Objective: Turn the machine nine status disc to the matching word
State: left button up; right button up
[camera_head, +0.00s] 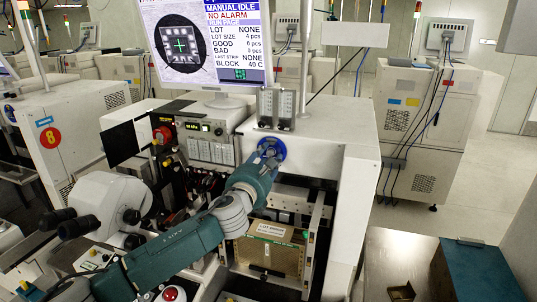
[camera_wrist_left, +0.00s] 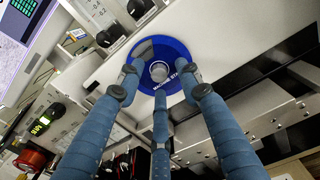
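The round blue status disc (camera_head: 271,149) is on the white front panel of the machine, below the monitor. In the left wrist view the blue disc (camera_wrist_left: 172,88) has a grey knob (camera_wrist_left: 158,71) at its centre and white lettering that seems to read "MACHINE STA…", partly hidden by a finger. My left gripper (camera_head: 264,160) is right in front of the disc. In the left wrist view the left gripper's fingers (camera_wrist_left: 159,78) are spread apart around the knob, with a visible gap to it; contact with the disc face cannot be told. My right gripper is not in view.
The monitor (camera_head: 205,45) above reads "MANUAL IDLE" and "NO ALARM". A microscope (camera_head: 115,208) stands left of my arm. A brown box (camera_head: 268,255) sits in the open bay below the disc. A machine marked 8 (camera_head: 75,135) stands at left; a teal box (camera_head: 478,272) is at lower right.

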pick_arm(q)
jog(key=shift+w+d, duration=0.15)
jog(key=shift+w, duration=0.4)
grip_shut()
jog(key=shift+f+n, duration=0.1)
jog(key=shift+n, duration=0.3)
jog(key=shift+s+n+p, duration=0.1)
jog(key=shift+n+p, duration=0.4)
jog(key=shift+n, duration=7.6)
